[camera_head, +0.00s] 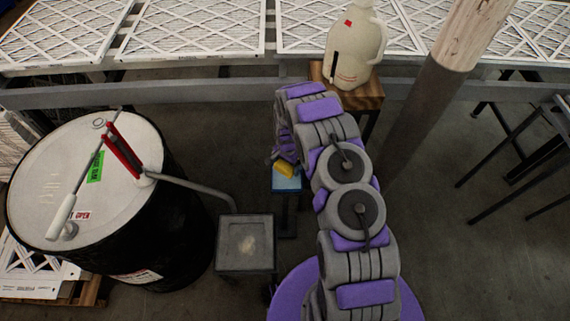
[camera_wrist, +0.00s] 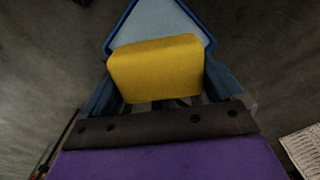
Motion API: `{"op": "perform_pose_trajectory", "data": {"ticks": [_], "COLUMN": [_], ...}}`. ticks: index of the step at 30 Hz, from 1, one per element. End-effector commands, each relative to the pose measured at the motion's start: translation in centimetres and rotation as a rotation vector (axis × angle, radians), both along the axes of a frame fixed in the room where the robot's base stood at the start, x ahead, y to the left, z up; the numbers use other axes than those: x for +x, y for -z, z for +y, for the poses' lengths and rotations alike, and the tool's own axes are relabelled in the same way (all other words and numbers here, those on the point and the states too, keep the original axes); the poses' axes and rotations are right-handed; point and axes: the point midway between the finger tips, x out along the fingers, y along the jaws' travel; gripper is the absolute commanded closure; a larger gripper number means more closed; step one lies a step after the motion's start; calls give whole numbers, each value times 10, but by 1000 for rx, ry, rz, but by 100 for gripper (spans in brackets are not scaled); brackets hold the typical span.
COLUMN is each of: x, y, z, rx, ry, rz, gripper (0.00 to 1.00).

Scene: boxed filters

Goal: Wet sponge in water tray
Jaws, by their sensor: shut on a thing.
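A yellow sponge (camera_wrist: 155,68) is held between the fingers of my gripper (camera_wrist: 160,95) in the wrist view. In the head view the sponge (camera_head: 284,168) shows as a small yellow patch below my gripper (camera_head: 284,152). The blue-rimmed water tray (camera_head: 286,183) stands on a small stand just below the sponge. In the wrist view the tray (camera_wrist: 160,18) lies beyond the sponge, its pale blue inside partly covered by it. I cannot tell whether the sponge touches the water.
A black drum (camera_head: 85,190) with a white lid and red-handled pump stands at the left. A small square stand (camera_head: 246,244) is left of my arm. A jug (camera_head: 354,45) sits on a wooden stool (camera_head: 366,92) behind. Boxed filters (camera_head: 195,28) line the back table. A post (camera_head: 425,100) rises at the right.

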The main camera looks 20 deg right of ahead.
Motion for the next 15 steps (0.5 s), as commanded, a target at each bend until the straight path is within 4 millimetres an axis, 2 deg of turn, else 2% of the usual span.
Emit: {"op": "perform_pose_trajectory", "data": {"ticks": [6, 15], "x": [3, 2], "y": [11, 27], "z": [2, 11], "rx": [7, -3], "ry": [59, 58], "rz": [0, 2], "gripper": [30, 30]}}
